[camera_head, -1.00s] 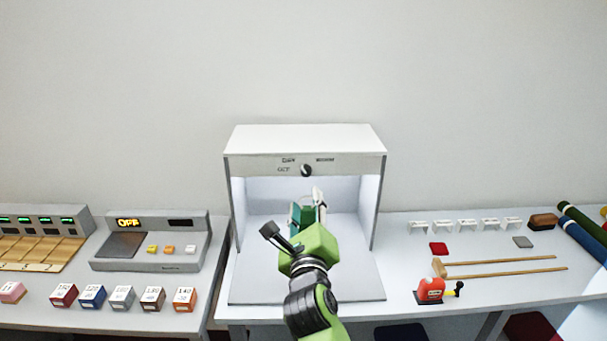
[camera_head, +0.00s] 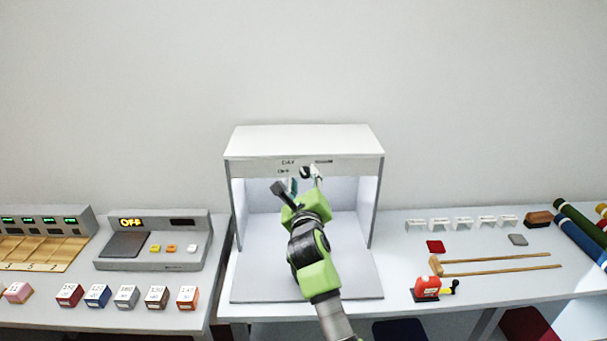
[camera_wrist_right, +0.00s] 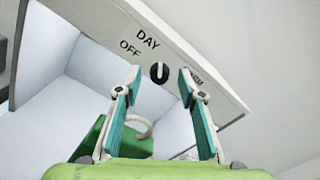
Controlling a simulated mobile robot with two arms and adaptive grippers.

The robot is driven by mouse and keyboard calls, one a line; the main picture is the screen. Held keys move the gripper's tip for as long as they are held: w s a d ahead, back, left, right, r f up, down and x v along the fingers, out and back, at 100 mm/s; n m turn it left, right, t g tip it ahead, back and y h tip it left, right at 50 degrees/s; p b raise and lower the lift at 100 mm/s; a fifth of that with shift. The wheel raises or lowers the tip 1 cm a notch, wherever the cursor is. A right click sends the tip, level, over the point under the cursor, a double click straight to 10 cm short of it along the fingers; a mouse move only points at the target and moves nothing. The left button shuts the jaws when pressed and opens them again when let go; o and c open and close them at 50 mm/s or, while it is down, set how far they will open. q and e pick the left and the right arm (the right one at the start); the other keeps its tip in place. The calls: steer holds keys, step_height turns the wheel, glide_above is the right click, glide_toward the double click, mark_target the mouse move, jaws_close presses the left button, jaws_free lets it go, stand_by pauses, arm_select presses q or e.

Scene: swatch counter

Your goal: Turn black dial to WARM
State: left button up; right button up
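The black dial (camera_wrist_right: 159,72) is a small round knob with a white mark, on the front panel (camera_wrist_right: 200,75) of the white light booth (camera_head: 305,140). OFF and DAY labels are to its left and upper left in the right wrist view; another label is partly hidden by a finger. I cannot tell surely which label the mark points to. My right gripper (camera_wrist_right: 159,78) is open, its fingertips on either side of the dial, with gaps visible in that view. In the head view my right gripper (camera_head: 305,178) is just below the panel, partly covering the dial. My left gripper is not in view.
A grey console (camera_head: 152,245) reading OFF and several coloured boxes (camera_head: 97,295) stand left of the booth. Wooden sticks (camera_head: 500,264), a red device (camera_head: 426,287) and fabric rolls (camera_head: 580,235) lie right. In the wrist view, a green shape (camera_wrist_right: 130,142) shows behind the fingers.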

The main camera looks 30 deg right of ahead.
steer(key=shift+x, duration=0.75)
jaws_close()
